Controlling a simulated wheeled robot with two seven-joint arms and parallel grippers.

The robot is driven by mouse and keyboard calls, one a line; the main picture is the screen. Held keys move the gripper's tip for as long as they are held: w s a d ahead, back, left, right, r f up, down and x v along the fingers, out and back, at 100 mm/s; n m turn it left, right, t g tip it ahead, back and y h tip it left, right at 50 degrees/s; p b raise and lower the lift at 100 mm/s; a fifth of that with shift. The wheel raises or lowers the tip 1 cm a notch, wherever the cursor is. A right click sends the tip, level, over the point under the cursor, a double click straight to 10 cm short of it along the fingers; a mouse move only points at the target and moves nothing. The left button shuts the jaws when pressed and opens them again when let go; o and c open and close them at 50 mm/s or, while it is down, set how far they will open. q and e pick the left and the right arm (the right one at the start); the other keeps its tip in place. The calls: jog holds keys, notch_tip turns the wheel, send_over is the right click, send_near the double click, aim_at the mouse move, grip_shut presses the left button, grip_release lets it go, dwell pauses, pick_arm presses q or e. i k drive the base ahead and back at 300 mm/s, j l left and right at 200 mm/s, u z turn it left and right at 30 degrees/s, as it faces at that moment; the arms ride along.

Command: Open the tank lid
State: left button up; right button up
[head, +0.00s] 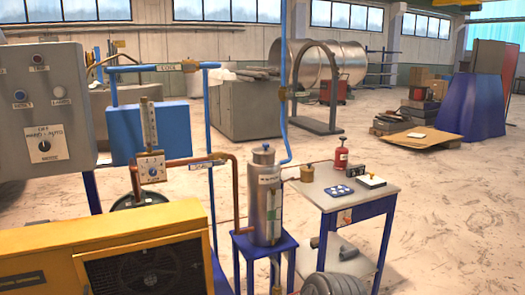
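A silver metal tank (265,205) stands upright on a small blue stand in the middle of the head view. Its grey lid (263,153) sits on top, with a small knob at the centre, and looks closed. A label and a gauge-like strip are on the tank's front. A copper pipe (228,165) runs from the left towards the tank's side, and a blue hose (284,90) comes down from above beside it. Neither of my grippers is in view.
A yellow machine (110,245) fills the lower left, below a grey control box (42,110). A dark ribbed object (335,286) is at the bottom edge.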

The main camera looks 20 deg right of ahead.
aim_at(265, 150)
jog(key=i+l+z, duration=0.45)
jog(key=i+z, duration=0.45)
jog(key=l, duration=0.05)
